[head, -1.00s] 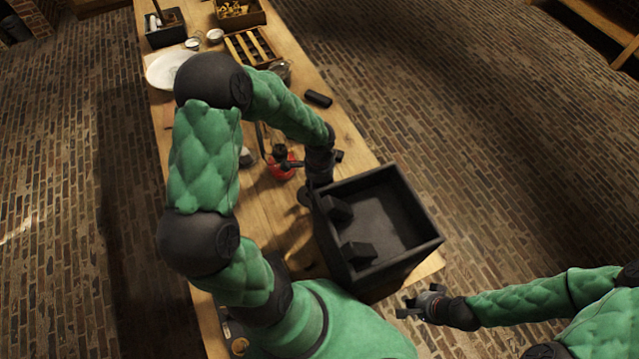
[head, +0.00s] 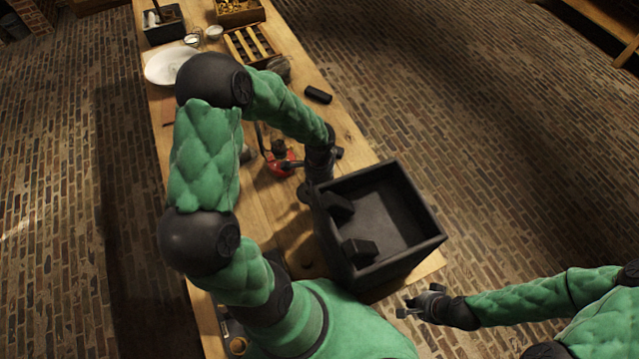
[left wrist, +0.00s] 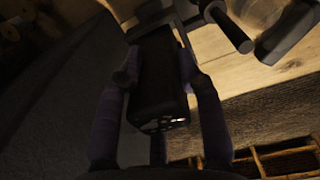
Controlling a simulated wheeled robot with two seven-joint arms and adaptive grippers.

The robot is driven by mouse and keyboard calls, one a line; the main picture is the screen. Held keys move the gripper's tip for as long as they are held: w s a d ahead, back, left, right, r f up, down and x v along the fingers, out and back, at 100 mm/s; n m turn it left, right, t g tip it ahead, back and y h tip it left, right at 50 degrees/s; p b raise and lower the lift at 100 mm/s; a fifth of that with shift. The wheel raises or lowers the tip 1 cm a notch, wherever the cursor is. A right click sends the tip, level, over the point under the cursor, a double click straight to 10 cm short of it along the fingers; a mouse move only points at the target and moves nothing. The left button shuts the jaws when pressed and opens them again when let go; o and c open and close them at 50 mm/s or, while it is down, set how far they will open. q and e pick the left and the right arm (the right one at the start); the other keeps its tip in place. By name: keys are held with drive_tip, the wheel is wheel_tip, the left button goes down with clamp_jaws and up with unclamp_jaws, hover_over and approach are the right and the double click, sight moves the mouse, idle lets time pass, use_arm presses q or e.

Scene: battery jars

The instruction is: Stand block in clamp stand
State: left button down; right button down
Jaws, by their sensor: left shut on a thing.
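In the left wrist view my left gripper (left wrist: 155,85) is shut on a dark block (left wrist: 158,88), with purple-grey fingers on both sides of it. The block's far end meets a dark frame-like part (left wrist: 165,22), likely of the clamp stand; whether they touch, I cannot tell. In the head view the left wrist (head: 318,165) is just behind an open black box (head: 425,250), and the held block cannot be made out. My right gripper (head: 404,308) looks open and empty, off the table's right edge.
A red-based object (head: 282,163) stands left of my left wrist. A black cylinder-like piece (head: 318,95) lies near the table's right edge. A white plate (head: 160,68), a slatted wooden rack (head: 250,45) and boxes are at the far end. Wooden table (head: 345,130) is bare near that right edge.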

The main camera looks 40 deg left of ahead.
use_arm(q)
drive_tip(key=shift+f+b, duration=0.3)
drive_tip(key=shift+f, duration=0.1)
drive_tip(key=shift+d+f+b, duration=0.35)
drive_tip(key=shift+f+b, duration=0.2)
drive_tip(key=shift+b, duration=0.1)
drive_tip(key=c, duration=0.7)
unclamp_jaws()
drive_tip(key=shift+s, duration=0.1)
drive_tip(key=shift+r, duration=0.1)
drive_tip(key=shift+d+r, duration=0.15)
drive_tip(key=shift+r, duration=1.2)
drive_tip(key=shift+d+r, duration=0.2)
drive_tip(key=shift+r, duration=1.15)
drive_tip(key=shift+d+r, duration=0.15)
drive_tip(key=shift+r, duration=1.2)
drive_tip(key=shift+r, duration=0.15)
